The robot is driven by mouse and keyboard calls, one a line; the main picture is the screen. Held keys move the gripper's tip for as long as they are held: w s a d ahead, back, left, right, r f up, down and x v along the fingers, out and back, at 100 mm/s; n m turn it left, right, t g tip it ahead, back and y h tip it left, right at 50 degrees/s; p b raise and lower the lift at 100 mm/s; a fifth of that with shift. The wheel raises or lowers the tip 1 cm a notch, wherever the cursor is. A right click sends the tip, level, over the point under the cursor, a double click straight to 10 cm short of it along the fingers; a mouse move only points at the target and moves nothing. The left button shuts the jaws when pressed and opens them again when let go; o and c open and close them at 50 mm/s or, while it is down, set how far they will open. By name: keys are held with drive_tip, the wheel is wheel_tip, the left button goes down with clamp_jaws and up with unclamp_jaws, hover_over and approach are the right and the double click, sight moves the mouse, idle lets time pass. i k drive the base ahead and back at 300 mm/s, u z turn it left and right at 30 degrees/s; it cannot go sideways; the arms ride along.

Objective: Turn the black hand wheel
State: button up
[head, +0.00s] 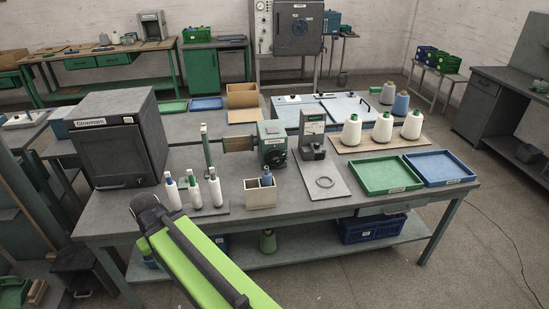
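A small green-grey winder (270,133) stands on the middle of the grey workbench. A dark round part that looks like the black hand wheel (276,158) sits low on its front, facing me. It is small in the picture and nothing of mine touches it. My green arm (200,258) rises from the bottom edge toward a black joint at the front left of the bench. My gripper is not in view.
Left of the winder are a green post (206,146), white bottles (215,190) and a dark oven (115,140). A beige box (260,197) stands in front. Right are a press (313,130), cones (382,128), a green tray (386,188) and a blue tray (439,181).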

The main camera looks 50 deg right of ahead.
sight(276, 160)
drive_tip(key=i, duration=0.9)
